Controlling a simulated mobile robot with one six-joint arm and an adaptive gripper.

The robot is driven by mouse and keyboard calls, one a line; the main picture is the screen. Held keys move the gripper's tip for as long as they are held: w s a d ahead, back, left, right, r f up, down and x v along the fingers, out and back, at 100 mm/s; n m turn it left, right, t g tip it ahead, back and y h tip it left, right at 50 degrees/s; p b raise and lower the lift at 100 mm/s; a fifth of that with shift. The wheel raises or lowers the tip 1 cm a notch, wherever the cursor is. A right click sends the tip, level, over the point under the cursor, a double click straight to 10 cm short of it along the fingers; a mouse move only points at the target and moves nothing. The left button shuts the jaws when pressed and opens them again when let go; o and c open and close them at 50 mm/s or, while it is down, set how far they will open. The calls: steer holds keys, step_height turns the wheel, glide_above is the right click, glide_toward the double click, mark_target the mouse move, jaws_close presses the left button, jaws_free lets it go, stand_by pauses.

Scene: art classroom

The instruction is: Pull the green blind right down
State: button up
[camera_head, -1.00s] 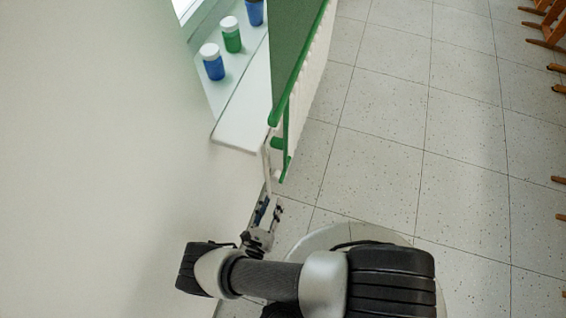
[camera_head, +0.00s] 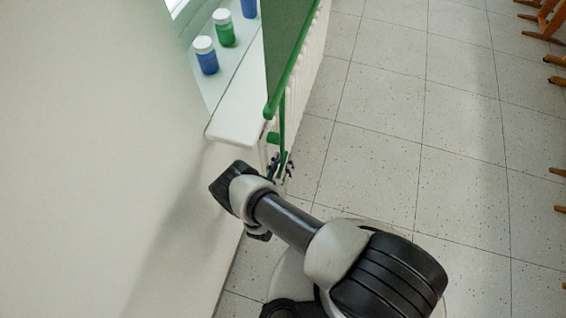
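The green blind (camera_head: 284,38) hangs at the upper middle, in front of the window sill. A green bar (camera_head: 291,72) runs along its lower edge. A green pull piece (camera_head: 282,125) hangs below the near end of the bar, with a short green stub beside it. My gripper (camera_head: 286,165) is small in the view, at the lower end of the pull piece, partly hidden behind my own arm. I cannot tell whether its fingers are open or shut, or whether they touch the pull piece.
The white sill (camera_head: 238,115) juts out left of the blind, close to my arm. Blue jars and a green jar (camera_head: 224,28) stand on it. A white radiator (camera_head: 309,55) is below the blind. Tiled floor to the right is clear; wooden easel legs (camera_head: 545,25) are at the far right.

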steer(key=shift+w, duration=0.1)
steer(key=shift+c, duration=0.5)
jaws_close()
steer(key=shift+a, duration=0.1)
